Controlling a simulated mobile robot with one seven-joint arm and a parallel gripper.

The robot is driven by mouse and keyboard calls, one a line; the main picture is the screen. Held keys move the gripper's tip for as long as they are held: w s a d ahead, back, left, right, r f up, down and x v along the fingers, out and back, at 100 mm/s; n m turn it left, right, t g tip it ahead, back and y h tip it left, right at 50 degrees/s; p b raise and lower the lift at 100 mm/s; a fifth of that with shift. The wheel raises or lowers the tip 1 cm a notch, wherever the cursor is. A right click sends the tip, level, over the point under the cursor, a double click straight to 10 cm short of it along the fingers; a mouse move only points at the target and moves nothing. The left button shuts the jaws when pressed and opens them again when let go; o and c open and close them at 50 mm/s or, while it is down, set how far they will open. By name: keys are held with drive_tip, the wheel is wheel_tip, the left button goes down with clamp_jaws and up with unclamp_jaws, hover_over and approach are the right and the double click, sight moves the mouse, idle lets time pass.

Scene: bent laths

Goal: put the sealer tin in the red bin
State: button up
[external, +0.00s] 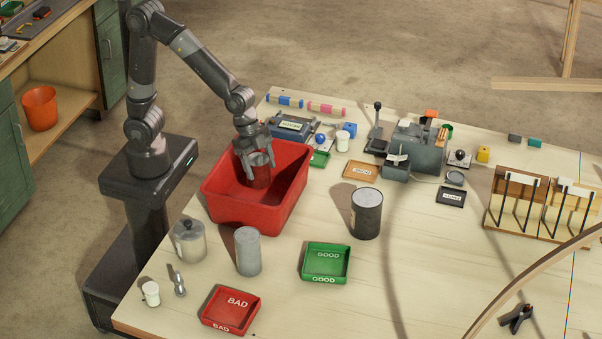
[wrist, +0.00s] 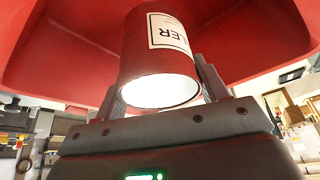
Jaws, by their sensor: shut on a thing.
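The sealer tin (wrist: 172,55) is a dark red cylinder with a white label reading "LER". My gripper (wrist: 160,105) is shut on it, with a finger on either side. In the external view my gripper (external: 256,160) points down into the red bin (external: 228,208), and the tin (external: 260,178) hangs between the fingers inside the bin's opening. The red bin's walls also show around the tin in the wrist view (wrist: 75,40). I cannot tell whether the tin touches the bin floor.
A dark can (external: 366,213), a grey cylinder (external: 248,251) and a lidded metal pot (external: 189,241) stand near the bin. A green GOOD tray (external: 326,262) and a red BAD tray (external: 231,309) lie in front. A blue box (external: 291,128) sits behind the bin.

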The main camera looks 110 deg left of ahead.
sight(260, 183)
wheel_tip(260, 183, down, 7)
drive_tip(key=shift+r, duration=0.1)
idle(0.4)
drive_tip(key=o, duration=1.2)
